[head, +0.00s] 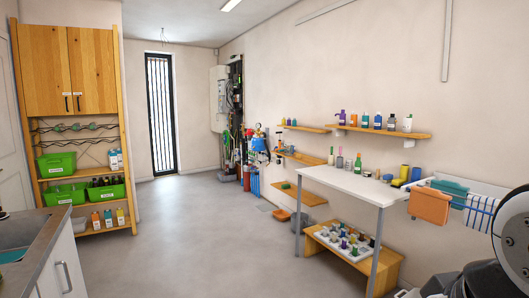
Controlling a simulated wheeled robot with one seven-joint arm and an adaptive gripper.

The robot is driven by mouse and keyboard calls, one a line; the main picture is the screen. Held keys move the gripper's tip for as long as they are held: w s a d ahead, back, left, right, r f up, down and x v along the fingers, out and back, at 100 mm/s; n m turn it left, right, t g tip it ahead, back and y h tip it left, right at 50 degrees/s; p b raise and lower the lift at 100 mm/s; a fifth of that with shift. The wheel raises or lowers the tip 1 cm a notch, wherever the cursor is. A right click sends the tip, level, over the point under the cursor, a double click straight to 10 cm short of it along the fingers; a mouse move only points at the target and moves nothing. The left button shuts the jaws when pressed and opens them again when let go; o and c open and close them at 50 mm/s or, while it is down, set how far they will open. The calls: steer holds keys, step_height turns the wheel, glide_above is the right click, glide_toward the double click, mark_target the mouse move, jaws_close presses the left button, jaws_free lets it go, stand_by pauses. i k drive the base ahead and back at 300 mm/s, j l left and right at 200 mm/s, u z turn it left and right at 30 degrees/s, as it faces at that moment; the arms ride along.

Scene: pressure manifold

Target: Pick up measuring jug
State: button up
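I cannot make out a measuring jug for certain in the head view. Small bottles and containers stand on the white table (338,181) and on the wall shelves, too small to tell apart fully. Part of my own arm shows at the right edge and bottom right corner. My gripper is not in view.
A low wooden bench (388,262) with a white tray of bottles stands by the white table. An orange tub (281,215) lies on the floor. A wooden cabinet (69,70) and grey counter (48,226) are left. The middle floor (200,230) is clear.

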mark_target(289, 147)
steer(key=i+u, duration=0.1)
steer(key=i, duration=0.6)
steer(key=i+u, duration=0.25)
steer(key=i, duration=0.75)
steer(key=i+l+u, duration=0.1)
steer(key=i+u, duration=0.2)
steer(key=i, duration=0.65)
steer(key=i+z, duration=0.2)
steer(key=i, duration=0.75)
steer(key=i+j+z, duration=0.2)
steer(key=i, duration=0.8)
steer(key=i+z, duration=0.25)
steer(key=i, duration=1.6)
steer(key=i+j+z, duration=0.1)
steer(key=i+z, duration=0.3)
steer(key=i+j+z, duration=0.3)
steer(key=i+z, duration=0.15)
steer(key=i+j+z, duration=0.15)
steer(key=i+z, duration=0.25)
steer(key=i+j+z, duration=0.2)
steer(key=z, duration=0.2)
steer(key=i+j+z, duration=0.25)
steer(key=j+z, duration=0.2)
steer(key=l, duration=0.1)
